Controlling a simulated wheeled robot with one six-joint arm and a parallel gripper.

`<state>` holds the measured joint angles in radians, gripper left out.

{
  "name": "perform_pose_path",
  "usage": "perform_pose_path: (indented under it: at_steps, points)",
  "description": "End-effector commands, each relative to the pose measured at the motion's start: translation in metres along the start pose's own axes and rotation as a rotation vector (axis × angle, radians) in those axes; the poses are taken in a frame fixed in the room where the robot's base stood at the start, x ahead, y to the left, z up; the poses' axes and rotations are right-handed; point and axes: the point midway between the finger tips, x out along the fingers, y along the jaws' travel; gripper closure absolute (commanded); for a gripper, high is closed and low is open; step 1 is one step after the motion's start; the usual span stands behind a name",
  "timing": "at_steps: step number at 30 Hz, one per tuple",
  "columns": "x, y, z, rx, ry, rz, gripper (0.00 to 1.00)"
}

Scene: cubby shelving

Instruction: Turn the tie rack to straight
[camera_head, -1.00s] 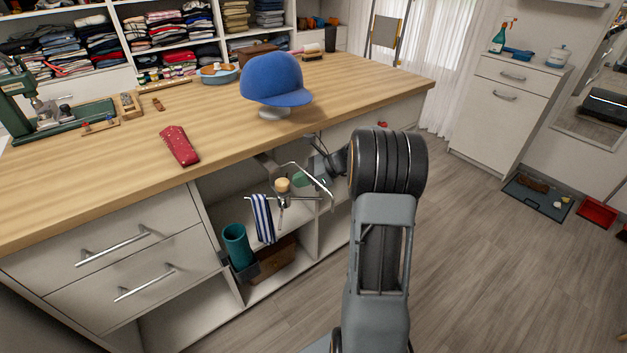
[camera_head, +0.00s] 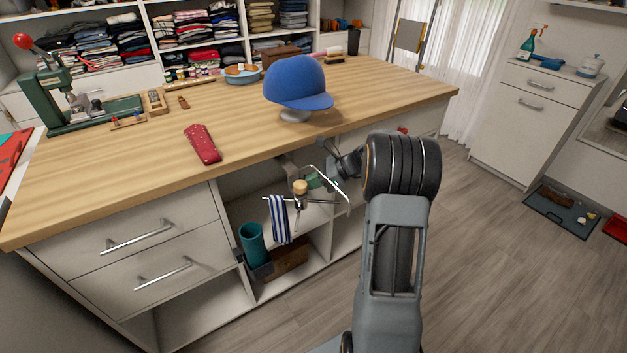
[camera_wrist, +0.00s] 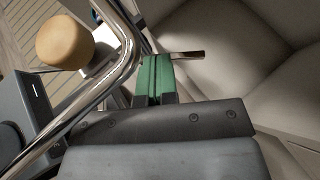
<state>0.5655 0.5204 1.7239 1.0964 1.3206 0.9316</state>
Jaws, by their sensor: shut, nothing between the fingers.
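The tie rack (camera_head: 335,183) is a chrome rod frame with a round wooden knob (camera_head: 300,187), mounted under the worktop edge in front of an open cubby. Its rods stick out at different angles, and a blue-and-white striped tie (camera_head: 279,218) hangs from the left one. My gripper (camera_head: 315,182) is shut and empty, with its green fingertips behind the rack's bent rod. In the wrist view, the fingertips (camera_wrist: 153,78) are together close beside the chrome rod (camera_wrist: 128,62); I cannot tell whether they touch it. The knob (camera_wrist: 65,45) is left of the rod.
The wooden worktop (camera_head: 130,165) is just above, holding a blue cap (camera_head: 298,82) on a stand and a red tie (camera_head: 203,143). Drawers (camera_head: 140,240) stand left.

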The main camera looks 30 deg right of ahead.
Motion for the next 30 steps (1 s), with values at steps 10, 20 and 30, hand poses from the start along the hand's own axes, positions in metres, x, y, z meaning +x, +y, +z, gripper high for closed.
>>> perform_pose_path:
  at_steps: [10,20,30]
  points:
    - [0.004,-0.003,0.006,-0.046,-0.001,0.084,1.0]
    - [0.014,-0.003,0.012,-0.143,0.0,0.253,1.0]
    - [0.023,-0.002,0.014,-0.161,-0.001,0.28,1.0]
